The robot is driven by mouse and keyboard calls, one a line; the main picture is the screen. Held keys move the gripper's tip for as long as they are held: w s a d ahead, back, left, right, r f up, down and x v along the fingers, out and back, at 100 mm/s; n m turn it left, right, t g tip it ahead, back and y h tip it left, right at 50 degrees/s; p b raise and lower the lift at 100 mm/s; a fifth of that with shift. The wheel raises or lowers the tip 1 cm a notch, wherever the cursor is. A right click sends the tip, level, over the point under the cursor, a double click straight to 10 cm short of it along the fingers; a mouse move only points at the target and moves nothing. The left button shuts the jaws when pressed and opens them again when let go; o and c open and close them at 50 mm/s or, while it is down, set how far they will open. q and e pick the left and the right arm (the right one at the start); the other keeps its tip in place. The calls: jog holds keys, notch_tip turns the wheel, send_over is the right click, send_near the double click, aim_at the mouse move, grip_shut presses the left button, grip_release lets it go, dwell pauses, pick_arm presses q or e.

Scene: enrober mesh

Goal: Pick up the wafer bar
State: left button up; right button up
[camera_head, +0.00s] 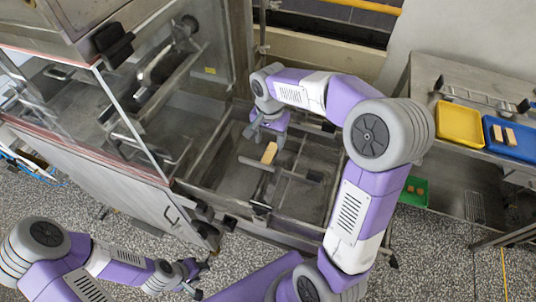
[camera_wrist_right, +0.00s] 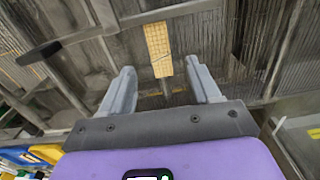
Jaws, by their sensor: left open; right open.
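The wafer bar (camera_head: 269,153) is a small tan block in the metal frame of the machine, near the middle of the head view. In the right wrist view the wafer bar (camera_wrist_right: 158,50) shows a grid pattern and lies just beyond the fingertips, roughly between them. My right gripper (camera_head: 266,132) is open and empty, close to the bar; its two grey fingers (camera_wrist_right: 160,80) show in the wrist view. I cannot tell whether they touch it. My left gripper (camera_head: 196,276) is open, low at the left over the floor, far from the bar.
Dark-ended metal bars (camera_head: 290,173) cross the frame around the wafer bar. A glass-sided machine housing (camera_head: 150,80) stands at the left. At the right, a steel table (camera_head: 438,72) holds a yellow tray (camera_head: 459,124) and a blue tray (camera_head: 522,146) with tan bars. A green tray (camera_head: 413,193) sits lower.

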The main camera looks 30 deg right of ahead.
aim_at(270, 153)
notch_tip(270, 153, down, 6)
jog(key=shift+b, duration=0.55)
jog(key=c, duration=0.9)
